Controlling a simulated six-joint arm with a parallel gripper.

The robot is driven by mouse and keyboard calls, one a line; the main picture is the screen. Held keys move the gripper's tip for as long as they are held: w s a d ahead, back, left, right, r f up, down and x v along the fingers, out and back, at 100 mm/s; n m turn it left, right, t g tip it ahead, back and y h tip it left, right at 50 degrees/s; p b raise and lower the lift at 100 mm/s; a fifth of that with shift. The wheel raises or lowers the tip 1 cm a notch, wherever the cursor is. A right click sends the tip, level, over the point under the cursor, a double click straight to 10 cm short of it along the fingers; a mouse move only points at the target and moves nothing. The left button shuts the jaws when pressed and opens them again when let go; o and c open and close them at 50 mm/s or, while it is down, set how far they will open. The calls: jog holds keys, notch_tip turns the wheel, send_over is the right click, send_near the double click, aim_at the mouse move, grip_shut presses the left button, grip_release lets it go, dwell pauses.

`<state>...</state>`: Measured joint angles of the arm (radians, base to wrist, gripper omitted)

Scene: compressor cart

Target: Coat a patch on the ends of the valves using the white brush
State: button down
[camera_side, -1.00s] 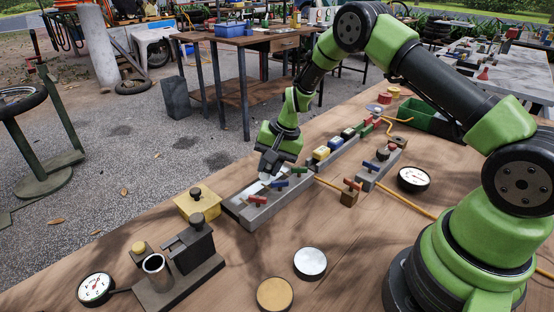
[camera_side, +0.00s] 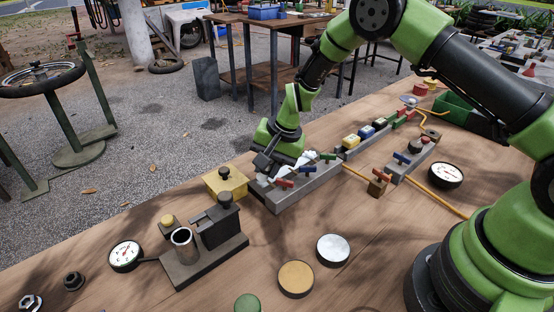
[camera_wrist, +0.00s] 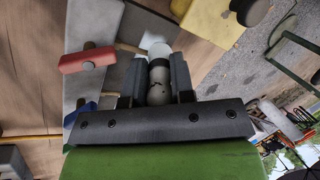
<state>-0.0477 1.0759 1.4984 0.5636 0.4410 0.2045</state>
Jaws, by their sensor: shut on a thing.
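My gripper (camera_side: 268,160) is over the near left end of a grey block (camera_side: 305,193) that bears valves with red (camera_side: 285,184), blue (camera_side: 306,170) and green (camera_side: 328,156) handles. In the wrist view my gripper (camera_wrist: 157,72) is shut on a pale, rounded, segmented thing (camera_wrist: 158,78), which looks like the white brush; its far end is a white disc. The red valve handle (camera_wrist: 82,60) and blue handle (camera_wrist: 86,109) lie left of the fingers. White shapes show beside the block under the gripper. Whether the brush touches anything is hidden.
A yellow box with a dark knob (camera_side: 226,184) stands close left of the gripper. A dark stand with a metal cup (camera_side: 182,242), gauges (camera_side: 126,256) and round tins (camera_side: 296,278) are nearer. More valve blocks (camera_side: 412,160) stand behind to the right.

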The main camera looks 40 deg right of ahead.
jog(key=shift+a, duration=0.5)
jog(key=shift+r, duration=4.05)
